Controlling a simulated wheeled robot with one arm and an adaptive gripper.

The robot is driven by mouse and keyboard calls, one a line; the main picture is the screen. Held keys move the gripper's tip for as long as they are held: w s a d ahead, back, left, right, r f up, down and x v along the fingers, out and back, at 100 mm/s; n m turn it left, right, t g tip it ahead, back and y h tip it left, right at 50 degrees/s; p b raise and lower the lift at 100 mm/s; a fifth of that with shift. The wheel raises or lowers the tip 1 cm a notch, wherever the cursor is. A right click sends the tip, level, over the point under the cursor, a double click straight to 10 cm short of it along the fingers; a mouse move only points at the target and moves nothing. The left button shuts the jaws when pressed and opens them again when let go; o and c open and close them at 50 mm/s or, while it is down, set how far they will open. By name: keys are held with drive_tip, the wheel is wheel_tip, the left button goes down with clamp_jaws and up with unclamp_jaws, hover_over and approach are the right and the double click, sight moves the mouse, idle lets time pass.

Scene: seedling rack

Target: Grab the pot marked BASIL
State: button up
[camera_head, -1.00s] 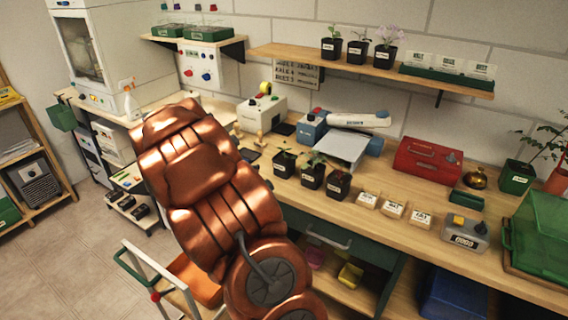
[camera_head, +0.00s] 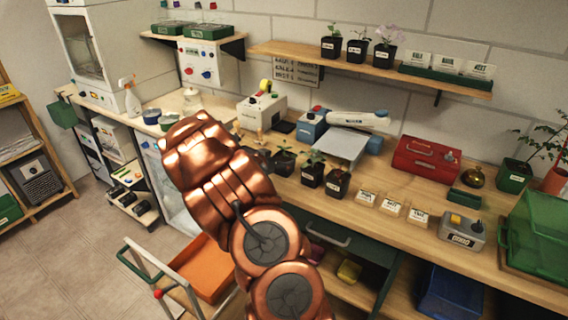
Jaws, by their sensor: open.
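Three small black pots with seedlings stand in a row on the wooden bench: a left pot (camera_head: 283,163), a middle pot (camera_head: 312,174) and a right pot (camera_head: 337,184). Three more black pots stand on the wall shelf: a left one (camera_head: 331,47), a middle one (camera_head: 357,50) and a right one with pale purple flowers (camera_head: 384,54). Their labels are too small to read, so I cannot tell which is BASIL. My copper arm rises in front of the bench, left of the bench pots. My gripper cannot be made out; the arm hides that area.
Small labelled cards (camera_head: 391,208) lie right of the bench pots. A red box (camera_head: 426,160), a grey device (camera_head: 462,230) and a green bin (camera_head: 537,235) stand farther right. A cart with an orange tray (camera_head: 203,268) stands at the lower left, near my arm.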

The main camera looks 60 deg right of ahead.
sight(284, 156)
drive_tip(key=shift+s+d+f+p, duration=0.15)
drive_tip(key=shift+d+p, duration=0.25)
drive_tip(key=shift+d, duration=0.45)
drive_tip(key=shift+p+x, duration=0.4)
drive_tip(key=shift+x, duration=0.8)
drive_tip(key=shift+c, duration=0.3)
drive_tip(key=c, duration=1.3)
